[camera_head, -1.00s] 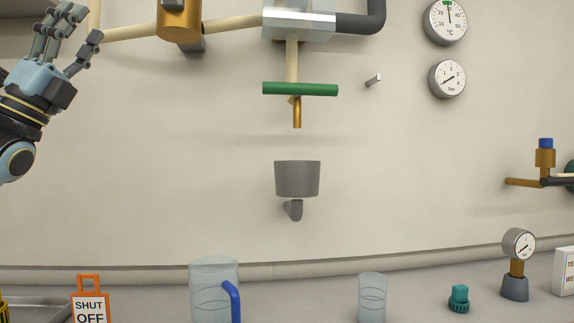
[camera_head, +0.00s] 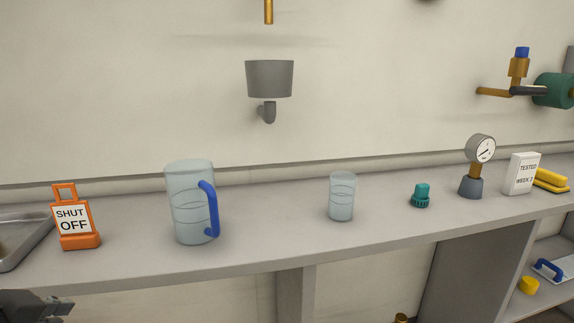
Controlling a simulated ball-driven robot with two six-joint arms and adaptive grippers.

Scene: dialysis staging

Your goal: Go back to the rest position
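My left gripper (camera_head: 50,306) is at the lower left corner, below the front edge of the counter. Only part of it shows, dark and cut off by the frame, so its opening cannot be judged. It is apart from the things on the counter. My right gripper is not in view.
The counter (camera_head: 275,228) holds an orange SHUT OFF sign (camera_head: 74,225), a clear jug (camera_head: 188,205) with blue handle, a clear beaker (camera_head: 342,198), a teal cap (camera_head: 421,196), a gauge (camera_head: 478,166) and a white box (camera_head: 521,174). A metal tray (camera_head: 22,240) sits far left.

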